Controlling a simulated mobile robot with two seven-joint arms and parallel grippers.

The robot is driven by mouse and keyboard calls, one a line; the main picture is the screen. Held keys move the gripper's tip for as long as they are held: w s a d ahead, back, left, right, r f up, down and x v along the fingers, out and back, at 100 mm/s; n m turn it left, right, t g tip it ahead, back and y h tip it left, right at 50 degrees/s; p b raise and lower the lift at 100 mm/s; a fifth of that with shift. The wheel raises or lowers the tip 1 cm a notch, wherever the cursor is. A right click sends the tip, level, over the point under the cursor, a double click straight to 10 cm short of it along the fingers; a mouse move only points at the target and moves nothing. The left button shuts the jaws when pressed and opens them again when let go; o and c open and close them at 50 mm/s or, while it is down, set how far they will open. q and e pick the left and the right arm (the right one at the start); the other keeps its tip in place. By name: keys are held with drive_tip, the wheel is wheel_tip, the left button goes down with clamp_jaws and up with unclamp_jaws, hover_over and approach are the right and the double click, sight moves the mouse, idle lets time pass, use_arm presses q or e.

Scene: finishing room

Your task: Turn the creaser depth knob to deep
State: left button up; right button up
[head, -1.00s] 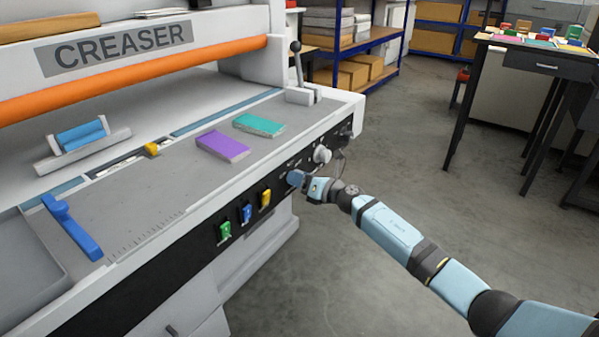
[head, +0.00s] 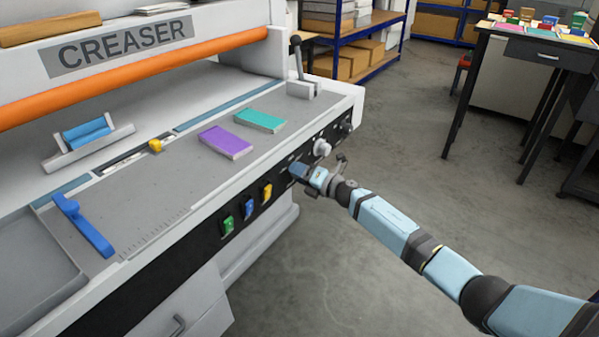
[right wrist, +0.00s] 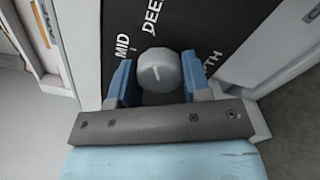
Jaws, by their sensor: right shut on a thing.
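The creaser (head: 125,45) stands on the left with a black control panel (head: 190,252) along its front edge. My right gripper (head: 297,170) is at this panel in the head view and hides the knob there. In the right wrist view, the grey round depth knob (right wrist: 160,70) sits between the two blue fingers of my right gripper (right wrist: 158,80), which is shut on it. A short light mark shows on the knob's face. The word MID (right wrist: 122,45) is at its upper left and DEEP (right wrist: 153,16) above it. My left gripper is not in view.
A white knob (head: 322,147) is just beyond my right gripper on the panel. Green (head: 228,225), blue (head: 248,208) and yellow (head: 267,192) switches sit on its near side. Purple (head: 225,142) and teal (head: 260,121) blocks lie on the bed. The floor to the right is open.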

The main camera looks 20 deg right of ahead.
drive_tip(key=shift+f, duration=0.1)
drive_tip(key=o, duration=0.9)
use_arm(q)
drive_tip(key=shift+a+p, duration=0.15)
drive_tip(key=shift+p, duration=0.6)
use_arm(e)
drive_tip(key=v, duration=1.4)
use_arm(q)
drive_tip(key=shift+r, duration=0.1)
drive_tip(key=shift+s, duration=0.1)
